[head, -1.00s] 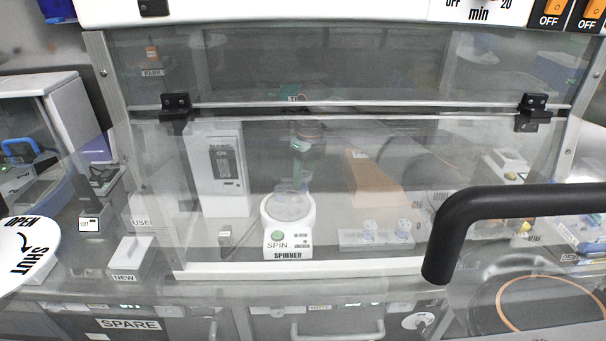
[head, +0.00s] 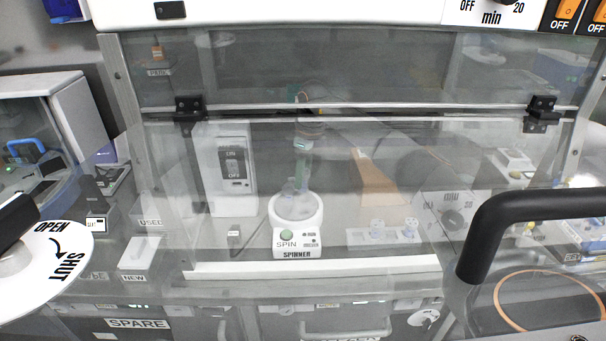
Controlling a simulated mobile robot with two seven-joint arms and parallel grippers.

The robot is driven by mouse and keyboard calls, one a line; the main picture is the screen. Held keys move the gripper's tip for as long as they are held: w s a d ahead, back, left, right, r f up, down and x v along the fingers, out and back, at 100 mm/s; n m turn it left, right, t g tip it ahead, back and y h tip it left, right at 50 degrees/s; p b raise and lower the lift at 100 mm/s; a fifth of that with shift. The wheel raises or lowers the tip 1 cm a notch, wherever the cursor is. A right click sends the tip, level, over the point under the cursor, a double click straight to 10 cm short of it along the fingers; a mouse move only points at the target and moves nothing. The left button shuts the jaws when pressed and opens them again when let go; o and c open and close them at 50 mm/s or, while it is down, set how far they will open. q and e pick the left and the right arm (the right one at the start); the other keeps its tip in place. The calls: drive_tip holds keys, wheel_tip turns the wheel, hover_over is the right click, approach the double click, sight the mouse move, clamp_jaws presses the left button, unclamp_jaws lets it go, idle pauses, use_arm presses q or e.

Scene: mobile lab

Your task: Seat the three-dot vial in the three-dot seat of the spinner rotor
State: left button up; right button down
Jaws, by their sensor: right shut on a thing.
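The white spinner (head: 297,240) stands behind the clear sash, with its round rotor bowl (head: 296,207) on top. My right gripper (head: 300,172) is blurred by the glass and points down just above the bowl. It is shut on a small translucent thing (head: 290,188) at the bowl's back edge; I cannot tell whether this is a vial or a cover. Two pale capped vials (head: 377,228) (head: 410,229) stand in a low white rack (head: 360,240) to the right of the spinner. Dot marks on vials and seats are too small to read. My left gripper is out of view.
The glass sash has a dark cross rail (head: 360,113) and black brackets. A large black handle (head: 490,235) stands in front at right. A white OPEN/SHUT disc (head: 60,255) is at left. Inside stand a white switch box (head: 225,170), a brown block (head: 377,180) and a dial box (head: 450,210).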

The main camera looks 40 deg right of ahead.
drive_tip(key=shift+f+b, duration=2.5)
drive_tip(key=shift+f, duration=0.35)
drive_tip(key=shift+r, duration=0.1)
drive_tip(key=shift+p, duration=0.45)
drive_tip(key=shift+p, duration=0.6)
drive_tip(key=shift+f+b, duration=0.8)
drive_tip(key=shift+f, duration=1.05)
drive_tip(key=shift+c, duration=1.8)
unclamp_jaws()
drive_tip(key=shift+r, duration=0.1)
drive_tip(key=r, duration=0.4)
drive_tip(key=s+r, duration=0.1)
drive_tip(key=r, duration=0.7)
drive_tip(key=shift+s+d+r, duration=0.2)
drive_tip(key=shift+d, duration=0.05)
